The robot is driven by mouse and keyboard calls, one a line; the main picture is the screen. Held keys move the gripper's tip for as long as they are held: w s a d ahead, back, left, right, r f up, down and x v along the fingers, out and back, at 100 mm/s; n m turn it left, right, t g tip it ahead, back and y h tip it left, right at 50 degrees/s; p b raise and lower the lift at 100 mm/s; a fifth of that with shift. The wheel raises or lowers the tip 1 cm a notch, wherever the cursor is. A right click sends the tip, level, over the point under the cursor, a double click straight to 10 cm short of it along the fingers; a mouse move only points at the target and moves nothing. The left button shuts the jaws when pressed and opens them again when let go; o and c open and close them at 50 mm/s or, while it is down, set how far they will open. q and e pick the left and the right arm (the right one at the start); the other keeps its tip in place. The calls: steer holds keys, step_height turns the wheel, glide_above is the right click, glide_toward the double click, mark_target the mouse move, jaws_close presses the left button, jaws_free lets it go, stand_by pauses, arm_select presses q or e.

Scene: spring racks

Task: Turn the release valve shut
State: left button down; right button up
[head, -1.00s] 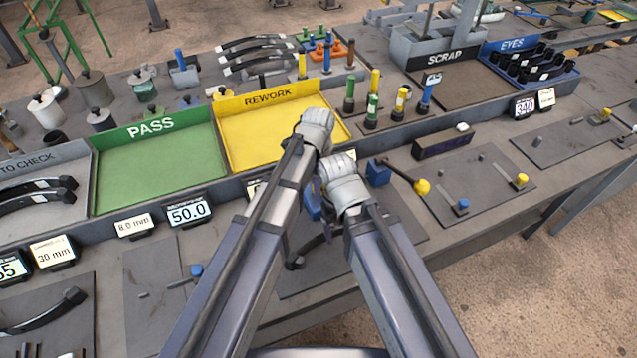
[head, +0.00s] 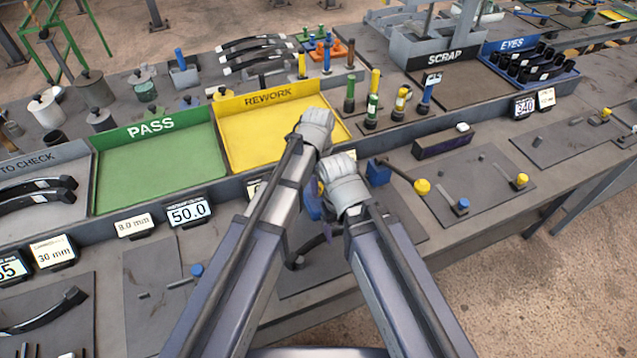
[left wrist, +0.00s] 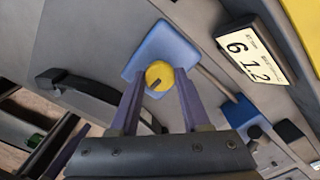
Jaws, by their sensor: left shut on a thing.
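The release valve shows in the left wrist view as a round yellow knob (left wrist: 159,76) with a dark slot mark, set on a light blue block (left wrist: 165,47). My left gripper (left wrist: 158,84) has its two purple fingers on either side of the knob and is shut on it.
A black curved handle (left wrist: 82,88) lies beside the block. A blue box (head: 378,172) is right of my wrists. The yellow REWORK tray (head: 235,150) and the empty green PASS tray (head: 150,175) lie behind and to the left.

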arm_select(q)
steer(key=shift+c, duration=1.8)
jaws_free()
step_height(320, 180, up, 8)
steer(key=p, duration=0.8)
steer(key=shift+f, duration=0.1)
steer(key=shift+a, duration=0.1)
